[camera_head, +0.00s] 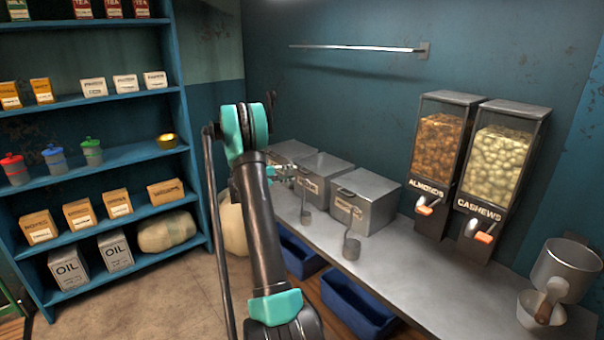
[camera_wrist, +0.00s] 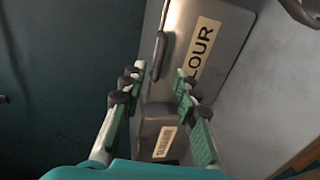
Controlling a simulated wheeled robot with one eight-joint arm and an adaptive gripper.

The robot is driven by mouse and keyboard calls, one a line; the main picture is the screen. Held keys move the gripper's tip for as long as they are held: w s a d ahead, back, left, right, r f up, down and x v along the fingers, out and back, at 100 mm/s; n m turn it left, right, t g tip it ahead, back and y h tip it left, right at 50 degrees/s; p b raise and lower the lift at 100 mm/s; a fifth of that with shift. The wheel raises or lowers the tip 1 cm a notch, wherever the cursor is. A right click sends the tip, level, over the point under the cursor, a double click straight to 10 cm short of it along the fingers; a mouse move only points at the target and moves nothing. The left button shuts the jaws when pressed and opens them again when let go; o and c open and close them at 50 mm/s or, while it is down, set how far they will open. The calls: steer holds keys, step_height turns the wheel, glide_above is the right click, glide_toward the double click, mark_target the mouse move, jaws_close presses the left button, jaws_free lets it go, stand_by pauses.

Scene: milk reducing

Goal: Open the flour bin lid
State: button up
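The flour bin (camera_wrist: 215,25) is a grey metal box with a cream label reading "LOUR" in the wrist view; the label's first letter is hidden by a finger. Its dark lid handle (camera_wrist: 158,55) shows beside the label, and the lid looks closed. In the head view it appears to be the middle bin (camera_head: 325,166), though the label is too small to read. My gripper (camera_wrist: 158,82) is open and empty. In the picture, the handle lies between and just beyond its fingertips; contact is not visible. In the head view my gripper (camera_head: 283,172) is near the bins, partly behind my arm.
A second labelled bin (camera_wrist: 158,118) is beyond the flour bin. The right bin (camera_head: 364,198) stands closed on the counter (camera_head: 420,275). Metal scoops (camera_head: 351,246) stand in front. Almond (camera_head: 440,160) and cashew (camera_head: 495,165) dispensers stand right. A wall rail (camera_head: 355,48) runs above.

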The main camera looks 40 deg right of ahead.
mark_target(301, 171)
steer(key=x, duration=0.7)
steer(key=shift+d, duration=0.15)
jaws_close()
